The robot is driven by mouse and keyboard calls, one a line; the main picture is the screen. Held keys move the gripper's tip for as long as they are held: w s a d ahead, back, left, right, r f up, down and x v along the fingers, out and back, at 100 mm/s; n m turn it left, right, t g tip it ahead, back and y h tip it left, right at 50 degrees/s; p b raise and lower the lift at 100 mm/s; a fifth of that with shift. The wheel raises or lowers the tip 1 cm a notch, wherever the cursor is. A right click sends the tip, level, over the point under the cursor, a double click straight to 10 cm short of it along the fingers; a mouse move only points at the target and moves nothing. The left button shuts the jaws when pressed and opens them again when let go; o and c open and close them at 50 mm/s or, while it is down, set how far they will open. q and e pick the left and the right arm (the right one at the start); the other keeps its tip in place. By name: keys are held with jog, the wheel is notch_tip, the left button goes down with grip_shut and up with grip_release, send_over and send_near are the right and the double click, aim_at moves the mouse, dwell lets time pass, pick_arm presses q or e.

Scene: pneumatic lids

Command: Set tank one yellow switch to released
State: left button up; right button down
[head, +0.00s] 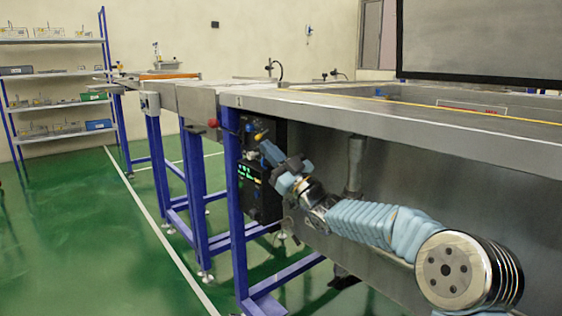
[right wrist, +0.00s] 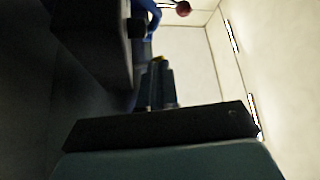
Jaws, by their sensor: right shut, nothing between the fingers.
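The yellow switch (head: 260,135) sits on the upper part of a dark control box (head: 262,183) under the table edge, beside a blue leg. My right gripper (head: 268,150) is shut and empty, with its fingertips just below and right of the switch. In the right wrist view the shut fingers (right wrist: 157,85) point at a small yellow patch (right wrist: 159,58) just past their tips. The fingers hide most of it, and I cannot tell whether they touch it. The switch's setting is too small to read. My left gripper is not in view.
A red knob (head: 212,123) is on the table's end, left of the box; it also shows in the right wrist view (right wrist: 183,8). The grey tabletop (head: 400,112) overhangs the box. A shelf rack (head: 55,75) stands far left. The green floor at left is clear.

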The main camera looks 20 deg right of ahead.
jog(key=shift+w+a+r, duration=0.25)
jog(key=shift+w+r, duration=0.05)
jog(key=shift+w, duration=0.1)
jog(key=shift+a+m+t+h+b, duration=0.1)
jog(key=shift+m+t+h+b, duration=0.2)
jog(key=shift+m+b, duration=0.25)
